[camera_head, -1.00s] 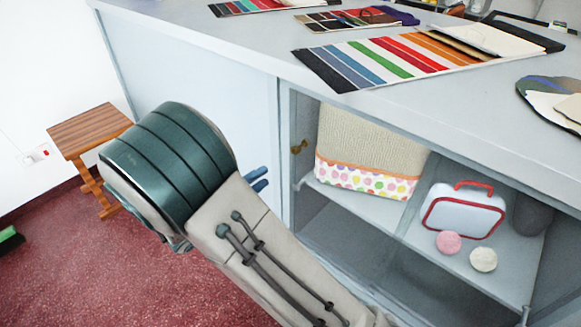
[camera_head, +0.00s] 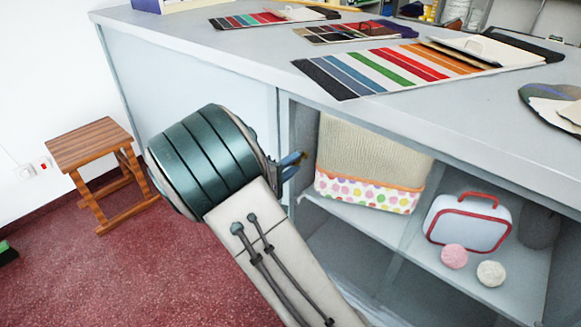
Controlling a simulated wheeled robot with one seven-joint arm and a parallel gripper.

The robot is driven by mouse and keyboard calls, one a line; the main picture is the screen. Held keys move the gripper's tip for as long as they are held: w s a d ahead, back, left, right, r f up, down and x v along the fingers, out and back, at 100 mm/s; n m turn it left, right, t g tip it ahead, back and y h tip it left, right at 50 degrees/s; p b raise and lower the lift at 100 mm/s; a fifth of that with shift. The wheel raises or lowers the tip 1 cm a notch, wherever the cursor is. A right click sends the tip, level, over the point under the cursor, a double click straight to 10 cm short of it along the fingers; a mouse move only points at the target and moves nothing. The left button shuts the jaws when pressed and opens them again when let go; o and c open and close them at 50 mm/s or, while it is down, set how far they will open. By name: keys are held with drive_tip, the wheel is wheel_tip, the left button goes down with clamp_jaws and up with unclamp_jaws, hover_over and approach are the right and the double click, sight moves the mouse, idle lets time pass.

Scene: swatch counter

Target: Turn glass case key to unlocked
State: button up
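The glass case (camera_head: 284,133) is the front of the grey counter, with shelves showing inside. The small brass key, seen earlier on the left side of the case opening, is now almost wholly hidden behind my fingers. My gripper (camera_head: 296,160) is at the left edge of the opening, at the key's place. Its blue-grey fingers point right, and most of the gripper is hidden behind my green wrist. I cannot tell whether the fingers touch or hold the key, or how far apart they are.
A basket with a dotted band (camera_head: 368,195), a white case with red trim (camera_head: 467,224), a pink ball (camera_head: 454,256) and a cream ball (camera_head: 491,273) sit on the shelf. Colour swatches (camera_head: 400,65) lie on the countertop (camera_head: 240,58).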

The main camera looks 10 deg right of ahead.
drive_tip(key=shift+d, duration=0.1)
clamp_jaws()
drive_tip(key=shift+n+p, duration=0.3)
drive_tip(key=n+p, duration=0.3)
drive_tip(key=n, duration=0.1)
drive_tip(key=n+p, duration=0.2)
drive_tip(key=shift+r+p, duration=0.25)
drive_tip(key=shift+p, duration=0.05)
drive_tip(key=n+p, duration=0.6)
drive_tip(key=shift+n, duration=0.3)
drive_tip(key=n+p, duration=0.1)
drive_tip(key=n, duration=0.1)
drive_tip(key=n+p, duration=0.2)
drive_tip(key=shift+f+n+p, duration=0.2)
drive_tip(key=shift+n+p, duration=0.1)
drive_tip(key=shift+f, duration=0.1)
